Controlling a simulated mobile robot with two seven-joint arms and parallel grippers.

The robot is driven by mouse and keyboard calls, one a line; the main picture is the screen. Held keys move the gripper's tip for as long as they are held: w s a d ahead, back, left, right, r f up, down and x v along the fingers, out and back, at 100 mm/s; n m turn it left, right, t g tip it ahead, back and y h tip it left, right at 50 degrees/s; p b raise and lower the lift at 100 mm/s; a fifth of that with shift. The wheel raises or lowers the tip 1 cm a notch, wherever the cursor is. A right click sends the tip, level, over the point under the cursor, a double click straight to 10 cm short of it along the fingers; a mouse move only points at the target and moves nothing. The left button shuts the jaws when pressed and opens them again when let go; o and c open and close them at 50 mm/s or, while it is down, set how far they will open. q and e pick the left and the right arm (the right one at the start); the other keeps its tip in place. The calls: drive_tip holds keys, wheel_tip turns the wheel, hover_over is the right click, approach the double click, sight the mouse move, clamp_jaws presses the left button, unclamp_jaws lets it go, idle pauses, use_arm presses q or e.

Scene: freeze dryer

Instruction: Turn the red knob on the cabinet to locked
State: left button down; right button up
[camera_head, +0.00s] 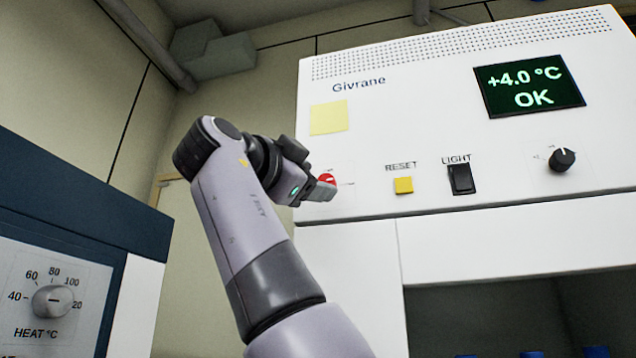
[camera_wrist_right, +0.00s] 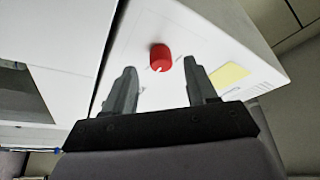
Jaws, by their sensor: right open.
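The red knob (camera_head: 327,180) is on the white front panel of the cabinet (camera_head: 420,110), below a yellow note. In the head view my right gripper (camera_head: 322,190) is in front of it and covers part of it and its markings. In the right wrist view the red knob (camera_wrist_right: 160,57) shows whole, with a pale pointer mark on its lower edge. My right gripper (camera_wrist_right: 160,88) is open, one finger to each side of the knob's line, with the knob a little beyond the fingertips. Nothing is between the fingers. My left gripper is not in view.
The panel also carries a yellow reset button (camera_head: 403,185), a black light switch (camera_head: 461,179), a black dial (camera_head: 562,160) and a display (camera_head: 529,85) reading +4.0 °C OK. A unit with a heat knob (camera_head: 52,301) stands at the left. A yellow note (camera_wrist_right: 229,76) is beside the red knob.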

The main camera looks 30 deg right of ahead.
drive_tip(key=v, duration=0.4)
drive_tip(key=shift+s+a, duration=0.1)
drive_tip(key=shift+a, duration=0.2)
drive_tip(key=shift+f, duration=0.1)
